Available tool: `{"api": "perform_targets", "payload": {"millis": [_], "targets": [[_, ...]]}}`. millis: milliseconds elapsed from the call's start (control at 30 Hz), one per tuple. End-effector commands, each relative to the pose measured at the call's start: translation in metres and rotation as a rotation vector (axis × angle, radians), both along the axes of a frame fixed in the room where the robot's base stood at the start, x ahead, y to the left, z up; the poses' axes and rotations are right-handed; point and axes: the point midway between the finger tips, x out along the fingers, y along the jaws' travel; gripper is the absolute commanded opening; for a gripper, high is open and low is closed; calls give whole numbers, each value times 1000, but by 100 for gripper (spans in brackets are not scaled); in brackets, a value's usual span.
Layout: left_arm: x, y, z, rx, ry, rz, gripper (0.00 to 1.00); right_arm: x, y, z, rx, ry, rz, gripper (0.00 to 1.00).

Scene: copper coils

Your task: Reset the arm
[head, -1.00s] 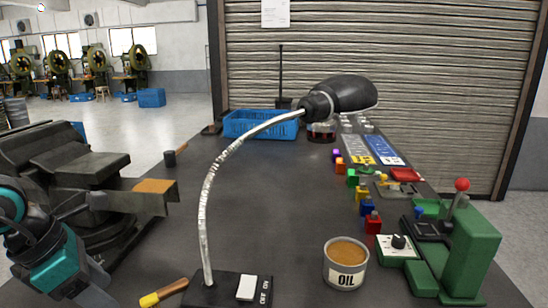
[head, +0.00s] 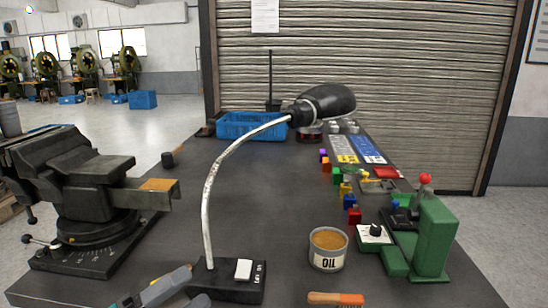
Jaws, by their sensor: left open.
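My left gripper (head: 186,290) is at the bottom edge of the head view, left of the black lamp base (head: 225,284). Its grey fingers are apart with nothing seen between them, and it is partly cut off by the frame. A bit of yellow beside it may be the screwdriver handle, mostly hidden. My right gripper is not in view.
A black vise (head: 85,190) stands at left. The lamp's silver neck (head: 207,200) curves up in the middle. An oil tin (head: 328,250), an orange handle (head: 336,298), a green press (head: 433,240) and coloured blocks (head: 345,190) are at right. A blue crate (head: 235,128) stands behind.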

Motion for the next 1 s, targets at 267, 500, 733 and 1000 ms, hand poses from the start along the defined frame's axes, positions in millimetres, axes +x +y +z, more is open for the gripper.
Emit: {"api": "perform_targets", "payload": {"millis": [267,500,733,1000], "targets": [[-21,52,-148,-641,889,512,59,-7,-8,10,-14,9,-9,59],[-88,44,-236,-860,1353,720,59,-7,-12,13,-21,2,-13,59],[-102,40,-249,-893,1429,749,59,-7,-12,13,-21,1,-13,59],[-102,40,-249,-893,1429,749,59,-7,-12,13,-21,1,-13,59]]}}
